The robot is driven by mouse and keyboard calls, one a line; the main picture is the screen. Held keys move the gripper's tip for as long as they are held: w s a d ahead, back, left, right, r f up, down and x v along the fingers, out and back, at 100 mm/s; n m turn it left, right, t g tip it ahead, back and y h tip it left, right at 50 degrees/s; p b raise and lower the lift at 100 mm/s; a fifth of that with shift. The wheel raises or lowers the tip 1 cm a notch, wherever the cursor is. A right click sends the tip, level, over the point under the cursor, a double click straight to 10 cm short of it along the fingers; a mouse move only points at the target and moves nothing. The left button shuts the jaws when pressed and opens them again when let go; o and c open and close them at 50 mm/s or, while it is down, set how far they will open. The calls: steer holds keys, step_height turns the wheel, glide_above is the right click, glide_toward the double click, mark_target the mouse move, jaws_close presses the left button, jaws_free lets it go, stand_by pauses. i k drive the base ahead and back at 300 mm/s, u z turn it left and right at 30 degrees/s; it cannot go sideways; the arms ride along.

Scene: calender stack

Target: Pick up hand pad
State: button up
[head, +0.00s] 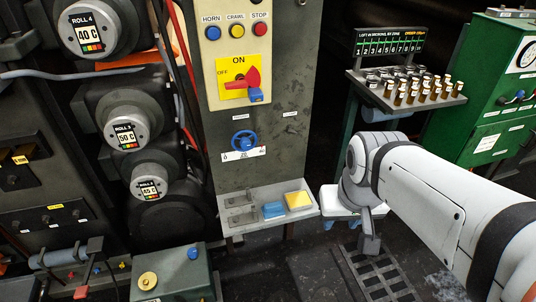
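A small grey shelf (240,228) juts from the foot of the control column. My gripper (369,244) hangs at the end of my white arm, right of the shelf and of both blocks. It points down over the dark floor. Its fingers are small and dark, so their opening is unclear. No held object is visible.
The control column (250,120) carries buttons, a red rotary switch (245,79) and a blue handwheel (244,140). A rack of small jars (410,90) and a green cabinet (500,90) stand right. Rolls (125,135) stand left. A floor grate (385,275) lies below my gripper.

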mark_target(270, 210)
steer(key=i, duration=0.85)
steer(key=z, duration=0.05)
